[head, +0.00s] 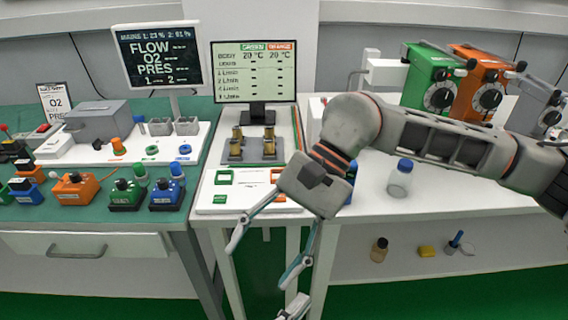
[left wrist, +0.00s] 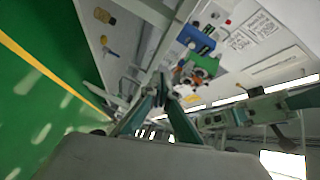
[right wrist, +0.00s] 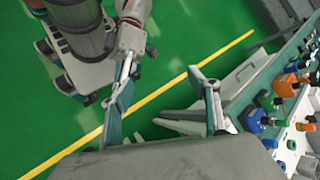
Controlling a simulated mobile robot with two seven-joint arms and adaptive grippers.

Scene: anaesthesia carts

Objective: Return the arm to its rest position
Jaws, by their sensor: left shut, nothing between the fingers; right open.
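My right arm (head: 440,138) reaches in from the right across the white counter. Its right gripper (head: 258,262) hangs open and empty in front of the counter's front edge. In the right wrist view its two fingers (right wrist: 160,85) are spread apart over green floor. Only a small part of my left gripper (head: 295,308) shows at the bottom edge of the head view. In the left wrist view the left gripper's fingers (left wrist: 163,90) meet with nothing between them. The rest of the left arm is hidden in the head view.
White counter (head: 390,210) bears a blue-capped bottle (head: 400,178) and green and orange vaporizers (head: 432,80) (head: 482,82) behind my right arm. A teal-topped cart (head: 30,215) with several coloured parts stands left. Two screens (head: 158,55) (head: 254,70) stand behind. Green floor (head: 420,298) lies in front.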

